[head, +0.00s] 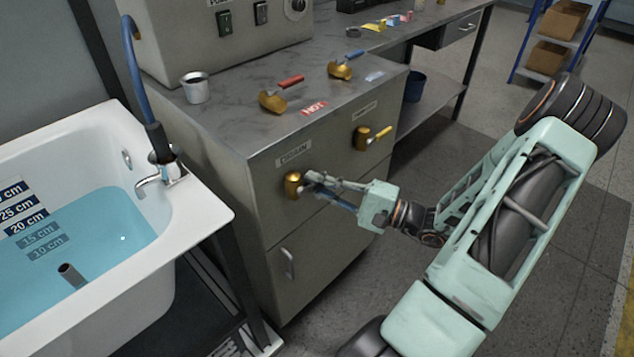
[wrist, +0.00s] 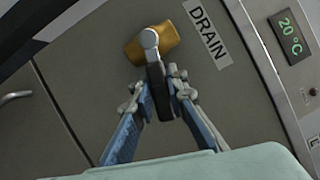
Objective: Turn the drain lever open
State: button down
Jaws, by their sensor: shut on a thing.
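The drain valve has a brass body (head: 292,187) on the cabinet front, just below the DRAIN label (head: 294,155). In the wrist view the brass body (wrist: 140,47) shows beside the DRAIN label (wrist: 207,33), with a silver hub and a dark lever (wrist: 156,80). The lever points from the hub toward my gripper (wrist: 162,88). My gripper's two blue-grey fingers are closed around the lever, one on each side. In the head view my gripper (head: 314,184) meets the valve from the right, and the fingers mostly hide the lever.
A white bathtub (head: 205,212) with blue water stands left of the cabinet. A second brass valve with a yellow lever (head: 378,134) sits up and right of the drain.

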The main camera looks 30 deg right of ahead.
jog(key=c, duration=1.9)
grip_release()
jog(key=v, duration=1.2)
